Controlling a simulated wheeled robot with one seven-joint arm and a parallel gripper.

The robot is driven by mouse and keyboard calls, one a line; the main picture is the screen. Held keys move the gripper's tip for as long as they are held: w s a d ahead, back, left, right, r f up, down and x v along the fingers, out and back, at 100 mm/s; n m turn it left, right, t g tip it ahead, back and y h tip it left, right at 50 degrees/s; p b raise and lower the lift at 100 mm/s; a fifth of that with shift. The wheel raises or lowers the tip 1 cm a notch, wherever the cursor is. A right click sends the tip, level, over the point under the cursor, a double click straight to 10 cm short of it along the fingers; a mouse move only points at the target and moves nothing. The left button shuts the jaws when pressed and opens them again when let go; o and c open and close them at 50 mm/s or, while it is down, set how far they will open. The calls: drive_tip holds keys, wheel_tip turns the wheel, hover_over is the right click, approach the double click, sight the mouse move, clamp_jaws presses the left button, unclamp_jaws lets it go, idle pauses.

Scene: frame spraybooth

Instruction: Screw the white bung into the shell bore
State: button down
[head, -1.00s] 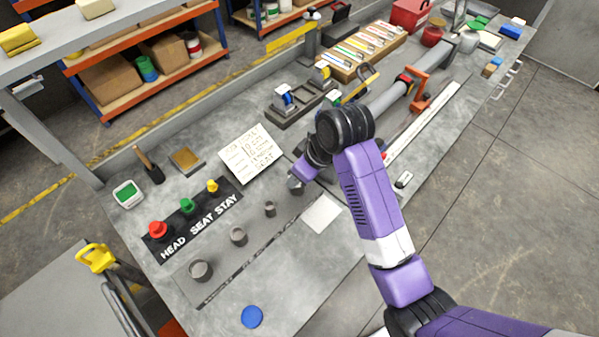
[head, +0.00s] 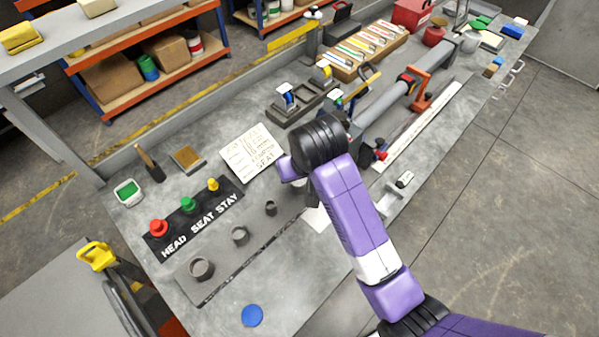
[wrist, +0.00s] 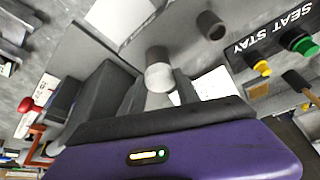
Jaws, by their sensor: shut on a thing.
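My gripper (wrist: 157,98) points down over the far right end of the grey jig plate. In the wrist view it is shut on the white bung (wrist: 159,102), a pale piece between the dark fingers. The bung is in line with a grey upright cylinder (wrist: 159,74), apparently the shell bore, and looks to meet its mouth. How deep the bung sits cannot be told.
Other hollow grey cylinders (head: 240,235) stand in a row on the plate. Red (head: 158,228), green (head: 187,205) and yellow (head: 213,184) plugs stand beside them on a labelled strip (head: 205,220). A note card (head: 252,152) lies behind. A long grey tube (head: 388,99) lies right.

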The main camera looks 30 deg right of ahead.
drive_tip(key=shift+m+h, duration=0.5)
drive_tip(key=shift+m, duration=0.7)
drive_tip(key=shift+a, duration=0.1)
drive_tip(key=shift+a+m+g+h, duration=0.1)
drive_tip(key=shift+m+g+h, duration=0.25)
drive_tip(key=shift+m, duration=0.65)
drive_tip(key=m+h, duration=0.1)
drive_tip(key=m, duration=0.1)
drive_tip(key=shift+m+g, duration=0.25)
drive_tip(key=shift+m, duration=0.05)
drive_tip(key=c, duration=1.1)
unclamp_jaws()
